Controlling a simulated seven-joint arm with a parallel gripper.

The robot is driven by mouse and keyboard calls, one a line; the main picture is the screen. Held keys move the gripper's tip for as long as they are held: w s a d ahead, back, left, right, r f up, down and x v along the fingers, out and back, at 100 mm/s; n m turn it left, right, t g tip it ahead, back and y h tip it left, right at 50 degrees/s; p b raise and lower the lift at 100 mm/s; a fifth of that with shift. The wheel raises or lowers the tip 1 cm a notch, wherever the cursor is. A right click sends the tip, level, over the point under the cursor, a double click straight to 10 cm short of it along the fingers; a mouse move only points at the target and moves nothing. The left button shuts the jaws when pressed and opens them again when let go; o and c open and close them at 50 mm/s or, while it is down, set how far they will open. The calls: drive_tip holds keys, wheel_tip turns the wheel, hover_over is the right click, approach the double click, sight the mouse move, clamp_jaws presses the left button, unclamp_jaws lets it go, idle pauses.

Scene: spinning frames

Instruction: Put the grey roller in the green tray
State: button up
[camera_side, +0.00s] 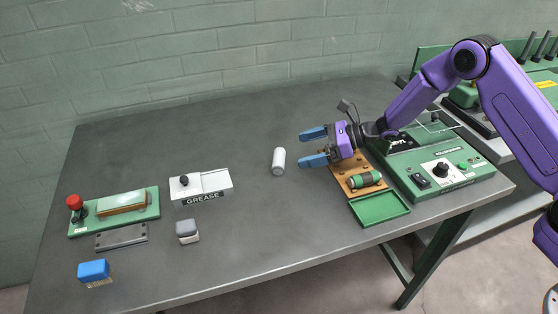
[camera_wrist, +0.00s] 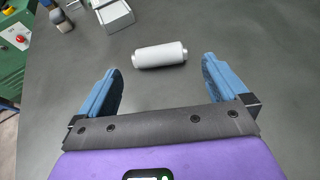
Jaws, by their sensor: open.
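The grey roller (camera_side: 278,161), a pale, almost white cylinder, lies on the grey table in the side view. In the wrist view the roller (camera_wrist: 160,55) lies crosswise just ahead of the two fingertips. My gripper (camera_side: 314,147) is open and empty, its blue fingers pointing toward the roller, with a small gap between. In the wrist view my gripper (camera_wrist: 162,70) shows nothing between its fingers.
A wooden board (camera_side: 344,168) with a green-and-dark cylinder (camera_side: 366,180) adjoins the tray. A green machine (camera_side: 440,170) stands to its right. Table around the roller is clear.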

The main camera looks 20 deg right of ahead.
sight(278, 156)
drive_tip(key=shift+x, duration=4.45)
drive_tip(key=shift+r, duration=0.1)
drive_tip(key=c, duration=0.9)
drive_tip(key=shift+o, duration=0.2)
drive_tip(key=shift+r, duration=0.1)
